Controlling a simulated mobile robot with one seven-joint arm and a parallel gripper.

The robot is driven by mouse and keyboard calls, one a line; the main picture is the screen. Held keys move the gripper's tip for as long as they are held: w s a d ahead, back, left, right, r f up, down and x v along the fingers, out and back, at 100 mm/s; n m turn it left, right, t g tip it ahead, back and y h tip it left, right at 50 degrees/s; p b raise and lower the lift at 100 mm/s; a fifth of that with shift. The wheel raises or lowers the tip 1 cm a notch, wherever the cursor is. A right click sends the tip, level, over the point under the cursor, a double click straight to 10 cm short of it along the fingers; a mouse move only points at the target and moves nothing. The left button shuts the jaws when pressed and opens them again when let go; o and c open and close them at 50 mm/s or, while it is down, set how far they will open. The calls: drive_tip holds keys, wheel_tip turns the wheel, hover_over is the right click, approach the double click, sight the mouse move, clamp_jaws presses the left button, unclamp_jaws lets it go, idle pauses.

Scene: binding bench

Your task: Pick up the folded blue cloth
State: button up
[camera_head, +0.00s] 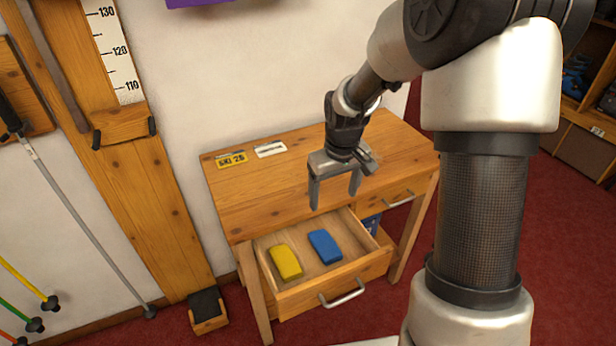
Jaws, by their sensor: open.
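The folded blue cloth (325,246) lies flat in the open drawer (297,298) of the wooden bench, right of a similar folded yellow cloth (286,262). My gripper (334,204) is open and empty, its two fingers pointing down. In the picture it is above the blue cloth and in front of the bench top; its exact height over the drawer cannot be told. The blue cloth is in full view.
The bench top (232,204) carries a yellow plate (232,159) and a white card (270,149) at the back. A second drawer (397,195) is shut on the right. A wooden post (150,215) and leaning poles (85,225) stand left. Red carpet lies around.

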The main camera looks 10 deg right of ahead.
wheel_tip(320, 180, down, 4)
drive_tip(key=w, duration=0.2)
drive_tip(key=b, duration=0.1)
hover_over(326, 244)
wheel_tip(326, 244, down, 12)
drive_tip(key=shift+a+f, duration=0.1)
drive_tip(key=shift+s+f+b, duration=0.1)
drive_tip(key=shift+f+b, duration=0.3)
drive_tip(key=shift+f, duration=2.55)
drive_tip(key=shift+c, duration=0.3)
drive_tip(key=c, duration=1.1)
